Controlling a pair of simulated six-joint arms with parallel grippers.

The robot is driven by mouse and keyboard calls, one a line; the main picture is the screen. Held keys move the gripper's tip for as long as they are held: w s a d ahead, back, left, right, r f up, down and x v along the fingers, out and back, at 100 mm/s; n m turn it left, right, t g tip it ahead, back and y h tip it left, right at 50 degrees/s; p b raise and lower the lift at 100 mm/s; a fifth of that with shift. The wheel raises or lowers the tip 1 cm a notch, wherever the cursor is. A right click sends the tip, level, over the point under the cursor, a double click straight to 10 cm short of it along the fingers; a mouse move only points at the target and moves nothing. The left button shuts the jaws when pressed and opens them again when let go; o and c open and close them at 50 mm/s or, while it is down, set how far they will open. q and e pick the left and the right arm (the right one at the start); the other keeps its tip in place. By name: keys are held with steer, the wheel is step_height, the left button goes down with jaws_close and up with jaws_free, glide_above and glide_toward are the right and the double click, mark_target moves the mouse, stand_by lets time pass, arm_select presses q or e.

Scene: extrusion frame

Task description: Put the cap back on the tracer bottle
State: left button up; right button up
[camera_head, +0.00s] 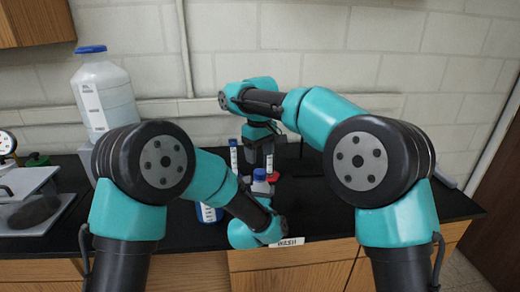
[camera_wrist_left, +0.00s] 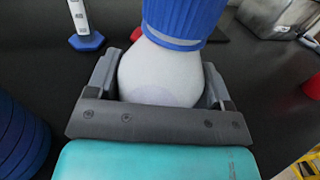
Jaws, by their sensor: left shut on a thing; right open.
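A white, round-shouldered bottle (camera_wrist_left: 160,75) sits between the jaws of my left gripper (camera_wrist_left: 158,85), which is shut on it. A ridged blue cap (camera_wrist_left: 184,18) is on the bottle's top in the left wrist view; its upper part is cut off, and I cannot tell whether it is screwed tight. In the head view the blue cap (camera_head: 259,174) shows just below my right gripper (camera_head: 261,160). My right gripper points down and is open, apparently above the cap. My left arm partly hides the bottle in the head view.
Graduated cylinders (camera_head: 233,155) stand behind. A red item (camera_head: 276,176) lies close on the right. A large blue-capped jug (camera_head: 104,95) and a balance (camera_head: 35,200) are farther left. The right side of the black bench (camera_head: 390,190) looks partly clear.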

mark_target(260, 172)
steer(key=n, duration=0.5)
steer(key=shift+r, duration=0.2)
steer(key=n, duration=0.5)
steer(key=shift+r, duration=0.15)
steer(key=n, duration=0.5)
steer(key=shift+r, duration=0.15)
steer(key=n, duration=0.4)
steer(key=shift+d+r, duration=0.1)
steer(key=shift+r, duration=0.05)
steer(key=shift+f, duration=4.05)
steer(key=c, duration=1)
steer(key=shift+o, duration=0.2)
